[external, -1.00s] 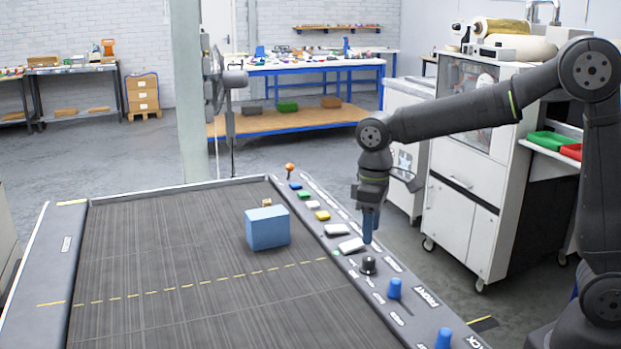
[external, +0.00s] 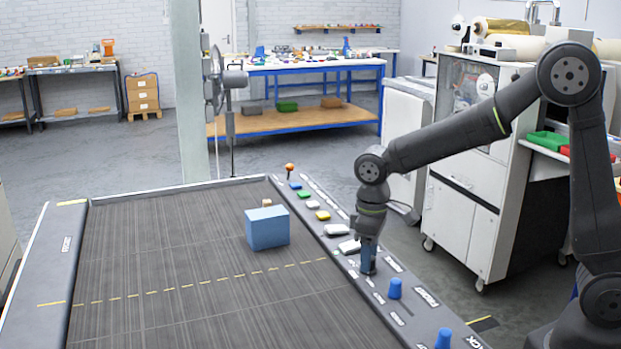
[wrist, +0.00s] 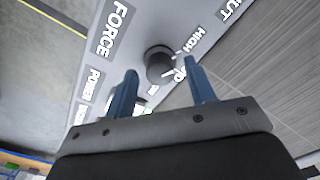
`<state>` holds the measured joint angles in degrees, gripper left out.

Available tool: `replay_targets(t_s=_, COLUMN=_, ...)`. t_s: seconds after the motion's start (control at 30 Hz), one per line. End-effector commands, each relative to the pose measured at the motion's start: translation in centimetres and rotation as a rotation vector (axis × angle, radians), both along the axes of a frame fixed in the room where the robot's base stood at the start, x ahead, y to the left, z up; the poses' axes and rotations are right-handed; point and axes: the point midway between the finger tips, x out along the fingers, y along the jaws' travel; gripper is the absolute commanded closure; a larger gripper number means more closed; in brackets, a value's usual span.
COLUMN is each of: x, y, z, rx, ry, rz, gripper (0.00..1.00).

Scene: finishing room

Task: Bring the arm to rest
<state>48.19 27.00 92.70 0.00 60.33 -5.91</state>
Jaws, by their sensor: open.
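My gripper (external: 367,270) points down over the control strip along the belt's right edge. In the wrist view my gripper (wrist: 160,67) has its two blue fingers apart, with nothing held between them. A dark round knob (wrist: 158,58) lies between and just beyond the fingertips, near the labels FORCE and HIGH. I cannot tell whether a finger touches it. In the external view the fingers hide most of the knob. My arm is bent, with its base at the lower right.
The control strip also carries blue knobs (external: 395,288) (external: 443,338), coloured buttons (external: 322,215) and an orange-topped knob (external: 290,168). A white cabinet machine (external: 470,205) stands behind the arm.

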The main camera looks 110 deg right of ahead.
Motion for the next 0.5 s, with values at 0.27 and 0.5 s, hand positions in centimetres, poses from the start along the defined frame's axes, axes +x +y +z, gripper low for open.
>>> replay_targets(t_s=0.27, x=0.1, y=-0.1, z=4.1, rx=-0.005, ry=-0.005, rz=0.002, gripper=0.5)
replay_targets(t_s=0.5, x=0.1, y=-0.1, z=8.9, rx=-0.005, ry=-0.004, rz=0.002, gripper=0.5)
